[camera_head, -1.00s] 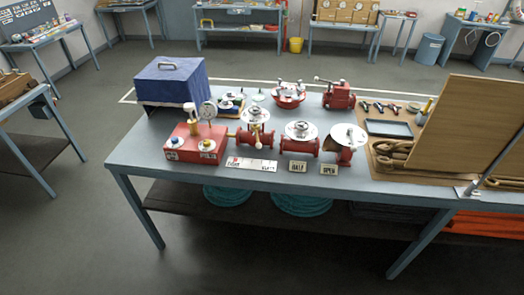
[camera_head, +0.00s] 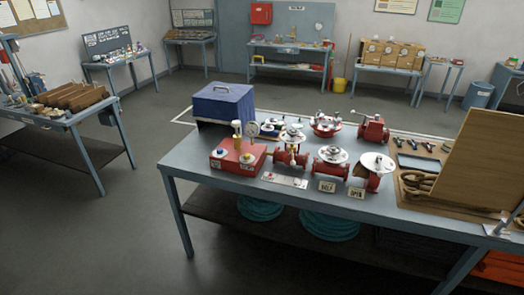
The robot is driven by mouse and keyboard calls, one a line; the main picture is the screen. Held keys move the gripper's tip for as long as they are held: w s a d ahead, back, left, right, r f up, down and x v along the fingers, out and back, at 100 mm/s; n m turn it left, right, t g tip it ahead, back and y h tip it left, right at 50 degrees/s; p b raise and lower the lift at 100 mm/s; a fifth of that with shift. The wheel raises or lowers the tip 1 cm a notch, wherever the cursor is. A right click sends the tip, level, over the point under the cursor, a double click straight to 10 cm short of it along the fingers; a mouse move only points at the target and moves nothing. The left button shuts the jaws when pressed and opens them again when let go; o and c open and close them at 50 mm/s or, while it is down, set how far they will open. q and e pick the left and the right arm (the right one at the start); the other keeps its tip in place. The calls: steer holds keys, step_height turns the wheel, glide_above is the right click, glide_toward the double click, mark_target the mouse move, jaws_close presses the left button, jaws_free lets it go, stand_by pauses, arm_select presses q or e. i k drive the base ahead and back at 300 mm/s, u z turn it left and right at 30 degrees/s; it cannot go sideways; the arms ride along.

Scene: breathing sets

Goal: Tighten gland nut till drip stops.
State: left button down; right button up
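On the blue-grey table (camera_head: 215,200) several red valves stand in a group. The one nearest the gauge unit (camera_head: 291,153) has a pale round handwheel and a small fitting on top. A second valve with a handwheel (camera_head: 330,162) stands to its right, and a third with a tilted disc (camera_head: 371,172) is beside that. Two more valves, one (camera_head: 325,124) and another (camera_head: 373,128), stand behind. A red box unit (camera_head: 238,157) with a gauge and knobs is at the left. The gland nut and any drip are too small to tell. Neither of my grippers is in view.
A blue case (camera_head: 223,102) stands at the table's back left. A wooden board (camera_head: 478,160) leans at the right, beside rope and small tools. Another table (camera_head: 70,118) stands at the left. The grey floor (camera_head: 110,235) in front is clear.

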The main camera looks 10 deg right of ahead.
mark_target(293, 163)
steer(key=u, duration=0.65)
steer(key=i, duration=1.25)
steer(key=z, duration=0.35)
